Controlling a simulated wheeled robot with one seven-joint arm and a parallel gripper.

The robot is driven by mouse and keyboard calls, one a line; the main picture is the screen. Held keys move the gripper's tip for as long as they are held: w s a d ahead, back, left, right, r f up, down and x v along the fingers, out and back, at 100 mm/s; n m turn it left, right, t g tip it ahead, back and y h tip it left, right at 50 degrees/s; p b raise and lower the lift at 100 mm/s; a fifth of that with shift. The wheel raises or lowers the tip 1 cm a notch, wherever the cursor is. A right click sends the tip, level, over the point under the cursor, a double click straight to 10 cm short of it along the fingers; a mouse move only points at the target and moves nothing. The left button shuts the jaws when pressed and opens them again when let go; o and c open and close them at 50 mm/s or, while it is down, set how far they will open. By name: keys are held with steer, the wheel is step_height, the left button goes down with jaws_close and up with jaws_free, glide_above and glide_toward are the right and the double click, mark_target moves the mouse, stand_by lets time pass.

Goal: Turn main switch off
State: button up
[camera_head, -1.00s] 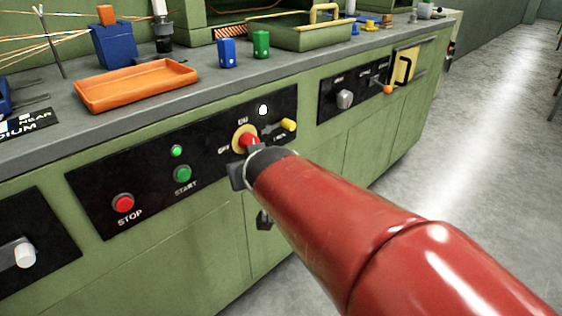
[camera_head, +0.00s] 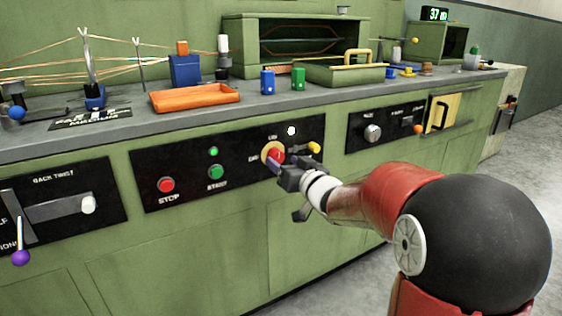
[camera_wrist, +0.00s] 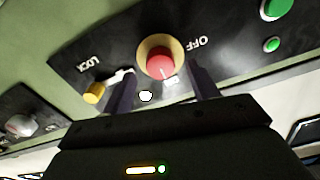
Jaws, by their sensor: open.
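The main switch is a red rotary knob (camera_head: 275,155) on a yellow round plate, set in a black panel on the green machine front. In the wrist view the red knob (camera_wrist: 159,62) lies between my two fingers, just beyond their tips, with a pale mark on its lower edge. The label OFF shows beside it there, and LOCK farther left. My gripper (camera_head: 279,166) is open at the knob in the head view; its fingers (camera_wrist: 162,80) stand on either side of the knob in the wrist view. Whether they touch it cannot be told.
A yellow lock lever (camera_head: 314,148) sits close right of the knob. A green start button (camera_head: 216,172) and red stop button (camera_head: 166,185) are to the left. A white lamp (camera_head: 291,131) is above. The bench above holds an orange tray (camera_head: 195,99).

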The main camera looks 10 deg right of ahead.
mark_target(279, 158)
steer(key=shift+x, duration=1.55)
steer(key=c, duration=1)
